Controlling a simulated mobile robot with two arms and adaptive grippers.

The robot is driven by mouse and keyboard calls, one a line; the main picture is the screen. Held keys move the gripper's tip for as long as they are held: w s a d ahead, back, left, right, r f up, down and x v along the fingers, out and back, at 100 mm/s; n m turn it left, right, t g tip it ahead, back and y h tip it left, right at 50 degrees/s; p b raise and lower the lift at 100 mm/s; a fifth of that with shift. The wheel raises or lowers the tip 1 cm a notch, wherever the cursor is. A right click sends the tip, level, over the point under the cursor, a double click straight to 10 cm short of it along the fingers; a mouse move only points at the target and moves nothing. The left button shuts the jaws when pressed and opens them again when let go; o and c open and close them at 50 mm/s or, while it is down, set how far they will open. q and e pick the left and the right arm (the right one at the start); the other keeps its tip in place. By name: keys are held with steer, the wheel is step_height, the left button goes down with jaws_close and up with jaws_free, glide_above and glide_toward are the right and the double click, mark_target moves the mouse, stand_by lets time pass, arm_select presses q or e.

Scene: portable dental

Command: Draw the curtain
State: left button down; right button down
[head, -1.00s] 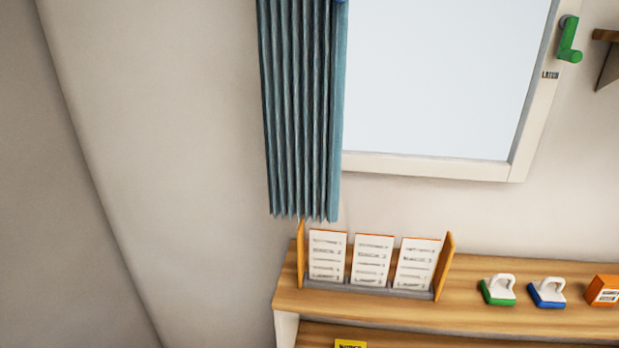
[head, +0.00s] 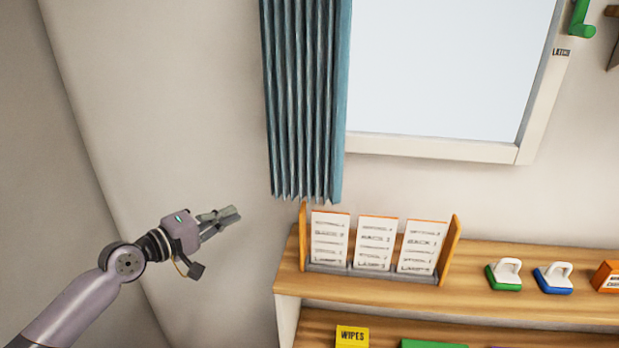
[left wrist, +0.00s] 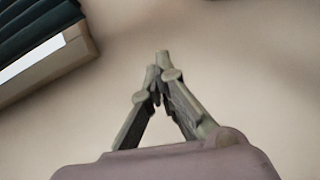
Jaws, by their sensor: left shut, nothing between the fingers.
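The blue pleated curtain (head: 302,100) hangs gathered at the left side of the window (head: 440,75) in the head view. Its lower hem ends just above the shelf. My left gripper (head: 238,214) is shut and empty, in front of the bare wall, to the left of and slightly below the curtain's hem. It does not touch the curtain. In the left wrist view the gripper's fingers (left wrist: 162,62) meet at their tips, and the dark curtain (left wrist: 35,22) shows at the upper left. The curtain's top is out of view. My right gripper is not in view.
A wooden shelf (head: 470,285) stands below the window. It bears a card rack (head: 449,250) with three white cards, green and blue handled blocks and an orange box (head: 607,276). A green latch handle (head: 582,20) is at the window's right. The wall left of the curtain is clear.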

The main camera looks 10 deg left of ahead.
arm_select(q)
steer(key=s+d+r+m+g+h, duration=0.1)
steer(key=s+d+r+h, duration=0.45)
steer(key=r, duration=0.55)
steer(key=w+d+p, duration=0.3)
steer(key=d+p, duration=0.1)
steer(key=d, duration=0.2)
steer(key=w+d+y+p, duration=0.1)
steer(key=w+d+p, duration=0.2)
steer(key=d, duration=0.3)
steer(key=shift+w+d+r+p, duration=0.15)
steer(key=shift+w+d+p, duration=0.15)
steer(key=shift+d+p, duration=0.15)
